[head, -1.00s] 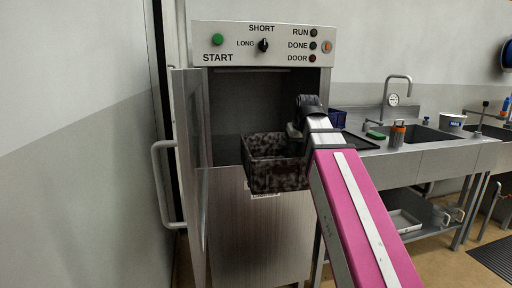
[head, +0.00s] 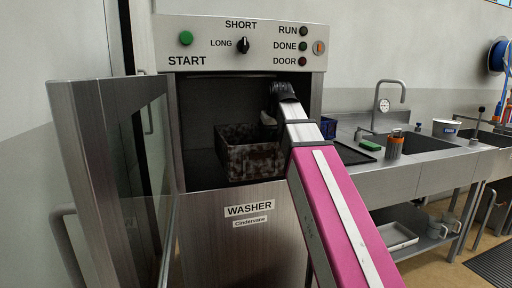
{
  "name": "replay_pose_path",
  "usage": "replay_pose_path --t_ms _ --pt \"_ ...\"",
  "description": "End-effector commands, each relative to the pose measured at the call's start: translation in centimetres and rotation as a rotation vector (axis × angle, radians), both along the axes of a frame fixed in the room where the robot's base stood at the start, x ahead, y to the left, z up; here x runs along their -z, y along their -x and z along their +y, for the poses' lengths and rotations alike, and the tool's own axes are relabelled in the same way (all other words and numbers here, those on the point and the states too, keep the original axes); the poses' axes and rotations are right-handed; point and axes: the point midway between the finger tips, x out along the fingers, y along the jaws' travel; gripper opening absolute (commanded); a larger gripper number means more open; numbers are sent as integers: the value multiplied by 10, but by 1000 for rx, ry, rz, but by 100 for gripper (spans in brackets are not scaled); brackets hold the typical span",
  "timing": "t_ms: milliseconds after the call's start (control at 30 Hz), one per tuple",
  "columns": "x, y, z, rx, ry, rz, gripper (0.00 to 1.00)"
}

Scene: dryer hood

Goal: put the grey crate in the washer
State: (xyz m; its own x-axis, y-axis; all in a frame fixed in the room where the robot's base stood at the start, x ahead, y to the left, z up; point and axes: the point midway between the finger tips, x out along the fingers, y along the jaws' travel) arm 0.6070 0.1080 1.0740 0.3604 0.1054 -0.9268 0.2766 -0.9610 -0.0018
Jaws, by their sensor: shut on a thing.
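The grey crate (head: 250,163), mottled dark and light, is at the mouth of the washer (head: 245,225), its lower edge near the chamber floor. I cannot tell whether it touches that floor. The washer's door (head: 112,170) is open and swung out to the left. My gripper (head: 272,118) is at the crate's far right side, inside the chamber opening, and is shut on the crate. Its fingertips are mostly hidden behind my wrist and the crate's rim.
The control panel (head: 245,46) is just above the opening. To the right is a steel sink counter (head: 420,172) with a dark tray (head: 350,154), a green sponge (head: 370,145), an orange-topped container (head: 394,145) and a tap (head: 390,92). A blue crate (head: 328,128) stands close to the washer's right side.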

Motion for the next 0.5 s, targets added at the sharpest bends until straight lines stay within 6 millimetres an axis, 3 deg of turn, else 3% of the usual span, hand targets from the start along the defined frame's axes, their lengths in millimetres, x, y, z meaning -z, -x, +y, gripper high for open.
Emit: replay_pose_path --t_ms 33,500 --pt "-3 -17 4 0 -1 0 0" --pt "-2 -117 34 0 0 -1 0"
